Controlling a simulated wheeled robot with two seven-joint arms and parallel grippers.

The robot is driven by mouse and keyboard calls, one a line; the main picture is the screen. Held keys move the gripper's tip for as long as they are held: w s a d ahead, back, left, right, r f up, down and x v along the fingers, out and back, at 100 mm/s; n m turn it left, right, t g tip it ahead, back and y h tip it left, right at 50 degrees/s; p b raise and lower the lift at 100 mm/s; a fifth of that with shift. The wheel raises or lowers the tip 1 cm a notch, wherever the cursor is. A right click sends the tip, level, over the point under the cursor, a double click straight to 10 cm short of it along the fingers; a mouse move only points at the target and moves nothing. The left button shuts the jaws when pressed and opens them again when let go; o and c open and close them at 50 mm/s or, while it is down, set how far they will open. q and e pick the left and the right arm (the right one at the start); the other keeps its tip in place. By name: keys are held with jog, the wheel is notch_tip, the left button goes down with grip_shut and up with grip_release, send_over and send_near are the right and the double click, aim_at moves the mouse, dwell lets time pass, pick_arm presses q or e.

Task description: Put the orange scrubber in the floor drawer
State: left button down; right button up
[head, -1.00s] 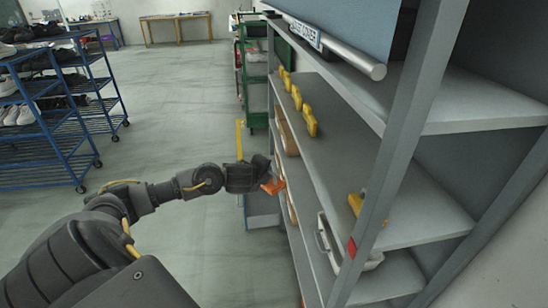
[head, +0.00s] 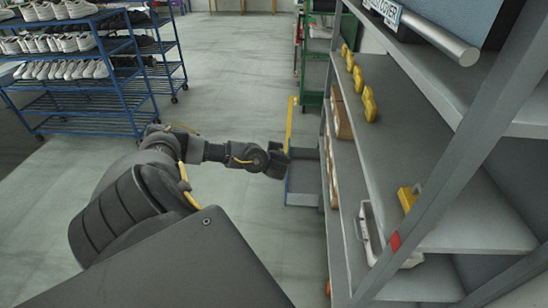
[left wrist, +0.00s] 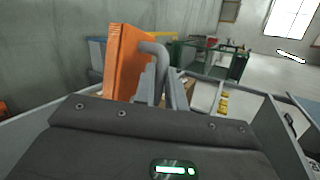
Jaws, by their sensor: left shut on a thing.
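The orange scrubber (left wrist: 127,62) stands upright in the left wrist view, held by its grey bent handle between the fingers of my left gripper (left wrist: 160,85). In the head view my left gripper (head: 280,160) is stretched forward beside the shelf, and the scrubber is hidden there. My right gripper is not in view.
A grey shelf unit (head: 420,150) fills the right side, bearing yellow items (head: 369,104), brown boxes (head: 341,110) and a white case (head: 370,232). A green rack (head: 314,97) stands behind the bin. A blue shoe rack (head: 118,80) stands left. The floor between is clear.

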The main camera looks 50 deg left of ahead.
pick_arm(q)
jog(key=s+d+r+m+t+h, duration=0.1)
jog(key=d+r+m+t+h, duration=0.1)
jog(key=d, duration=1.1)
jog(key=s+d+r+m+t+h, duration=0.2)
jog(key=d+r+m+h, duration=0.2)
jog(key=d, duration=0.9)
jog(key=s+d+r+m+t+h, duration=0.1)
jog(key=d+r+m+h, duration=0.2)
jog(key=d, duration=1)
jog(key=m+h, duration=0.1)
jog(key=m, duration=0.1)
jog(key=shift+s+d+m+t, duration=0.15)
jog(key=shift+d+m+t, duration=0.25)
